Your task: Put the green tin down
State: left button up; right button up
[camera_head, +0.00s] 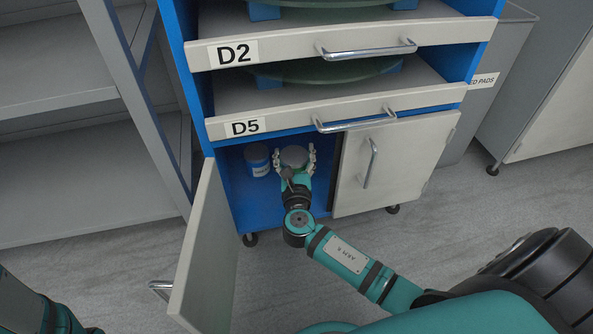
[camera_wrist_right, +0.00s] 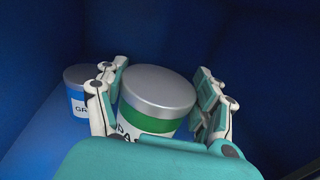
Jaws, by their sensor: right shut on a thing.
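The green tin (camera_wrist_right: 152,119) has a silver lid and a white label with dark letters, partly hidden by the gripper body. My right gripper (camera_head: 294,158) is inside the blue lower compartment of the cabinet, shut on the tin. In the right wrist view, its two fingers (camera_wrist_right: 160,98) stand on either side of the tin. In the head view the grey lid (camera_head: 293,156) of the tin shows between the fingers. Whether the tin's base touches the compartment floor is hidden. A part of my left arm shows at the lower left, but its gripper does not.
A blue tin (camera_head: 257,160) with a white label stands left of the green tin; it also shows in the right wrist view (camera_wrist_right: 77,92). The left door (camera_head: 207,255) hangs open; the right door (camera_head: 394,165) is shut. Drawers D2 (camera_head: 290,50) and D5 (camera_head: 290,121) are above.

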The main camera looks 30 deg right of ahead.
notch_tip(320, 180, down, 6)
jog(key=b, duration=0.4)
jog(key=shift+f, duration=0.15)
jog(key=o, duration=1.5)
jog(key=shift+o, duration=0.2)
